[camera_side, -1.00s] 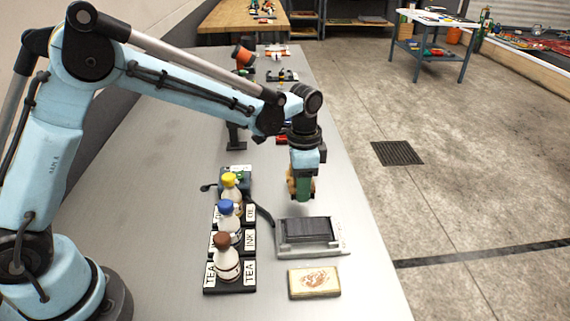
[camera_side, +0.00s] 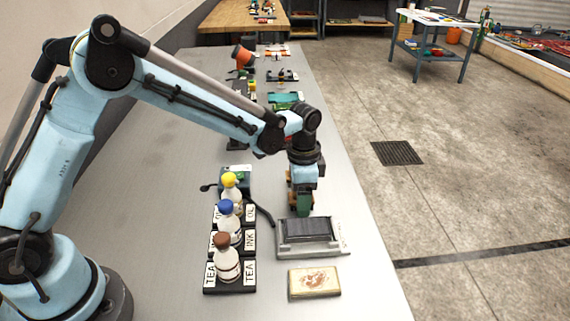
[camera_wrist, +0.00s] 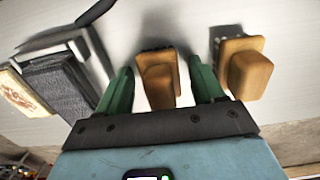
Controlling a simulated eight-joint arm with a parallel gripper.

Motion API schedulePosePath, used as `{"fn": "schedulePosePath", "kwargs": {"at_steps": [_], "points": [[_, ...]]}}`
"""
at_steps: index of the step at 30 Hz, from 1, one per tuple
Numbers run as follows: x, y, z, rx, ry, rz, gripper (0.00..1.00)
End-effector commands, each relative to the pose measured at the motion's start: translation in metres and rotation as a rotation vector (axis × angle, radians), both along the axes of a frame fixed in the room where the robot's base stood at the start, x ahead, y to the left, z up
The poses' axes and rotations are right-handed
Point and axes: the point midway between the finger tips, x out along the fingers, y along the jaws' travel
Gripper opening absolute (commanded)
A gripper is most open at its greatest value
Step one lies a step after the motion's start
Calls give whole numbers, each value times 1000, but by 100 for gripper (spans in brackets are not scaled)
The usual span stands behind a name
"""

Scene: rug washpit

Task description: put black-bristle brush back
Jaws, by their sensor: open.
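My gripper (camera_side: 301,208) points down just behind the grey holder in the side view. Its green fingers are open in the wrist view (camera_wrist: 160,76), one on each side of a wooden-backed brush (camera_wrist: 159,82) with dark bristles along its far edge. I cannot tell whether the fingers touch it. In the side view my gripper mostly hides the brushes.
A grey holder with a dark block (camera_side: 309,230) and a tile with a brown print (camera_side: 314,281) stand in front of my gripper. Capped bottles (camera_side: 228,262) stand in a labelled rack to the left. The bench's right edge is near.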

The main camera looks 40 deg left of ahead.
Motion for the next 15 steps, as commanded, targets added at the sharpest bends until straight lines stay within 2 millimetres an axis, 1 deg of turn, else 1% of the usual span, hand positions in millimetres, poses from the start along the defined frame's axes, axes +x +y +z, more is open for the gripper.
{"fn": "schedulePosePath", "kwargs": {"at_steps": [5, 8, 11, 15], "points": [[0, 0, 3, 0, 0, 0, 68], [0, 0, 13, 0, 0, 0, 68], [0, 0, 30, 0, 0, 0, 68], [0, 0, 59, 0, 0, 0, 68]]}}
